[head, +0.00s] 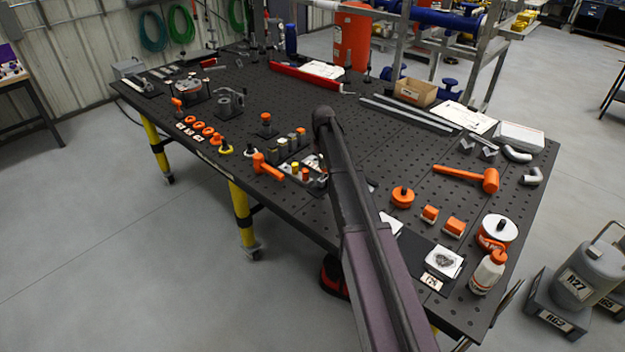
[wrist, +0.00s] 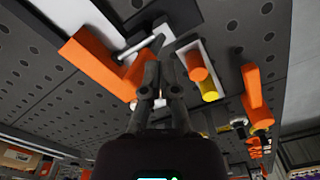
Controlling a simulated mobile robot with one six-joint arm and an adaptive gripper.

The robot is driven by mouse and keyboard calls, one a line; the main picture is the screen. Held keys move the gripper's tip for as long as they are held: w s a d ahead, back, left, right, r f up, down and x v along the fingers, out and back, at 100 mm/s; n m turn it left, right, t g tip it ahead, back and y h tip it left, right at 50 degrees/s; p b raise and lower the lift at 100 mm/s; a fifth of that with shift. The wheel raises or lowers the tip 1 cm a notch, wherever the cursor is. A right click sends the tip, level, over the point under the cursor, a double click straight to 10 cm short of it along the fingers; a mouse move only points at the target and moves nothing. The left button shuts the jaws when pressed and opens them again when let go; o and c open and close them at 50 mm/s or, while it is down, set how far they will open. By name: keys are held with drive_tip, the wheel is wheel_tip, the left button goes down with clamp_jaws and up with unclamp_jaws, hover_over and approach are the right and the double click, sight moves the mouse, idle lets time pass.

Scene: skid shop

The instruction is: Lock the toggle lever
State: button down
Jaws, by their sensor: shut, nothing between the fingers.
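In the wrist view a large orange lever (wrist: 96,58), which looks like the toggle lever, lies at the upper left. A pale metal rod (wrist: 141,44) runs beside it. My gripper (wrist: 162,76) is shut and empty, with its dark fingertips close to the lever's right end and below the rod. I cannot tell whether they touch. In the head view my arm hides the gripper and this part of the table. The lever's locked state cannot be read.
Orange and yellow cylinders (wrist: 203,75) stand close to the gripper's right. An orange mallet (head: 470,178) lies right of my arm.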

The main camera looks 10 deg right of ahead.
drive_tip(key=shift+s+a, duration=0.1)
drive_tip(key=shift+a, duration=0.1)
drive_tip(key=shift+s+a, duration=0.25)
drive_tip(key=shift+a, duration=0.05)
drive_tip(key=shift+r, duration=0.15)
idle(0.4)
wheel_tip(320, 180, up, 7)
drive_tip(key=p, duration=0.7)
drive_tip(key=shift+f, duration=0.2)
drive_tip(key=s+a+f+b, duration=0.1)
drive_tip(key=s+f+b, duration=0.1)
drive_tip(key=s, duration=0.9)
drive_tip(key=s+a+f+b, duration=0.1)
drive_tip(key=s+a, duration=0.1)
drive_tip(key=s, duration=0.9)
drive_tip(key=s+a+f+m+b, duration=0.1)
drive_tip(key=s+a+f+b, duration=0.1)
drive_tip(key=s, duration=0.9)
drive_tip(key=shift+a+f+b, duration=0.2)
drive_tip(key=shift+f+b, duration=0.1)
drive_tip(key=shift+b, duration=0.05)
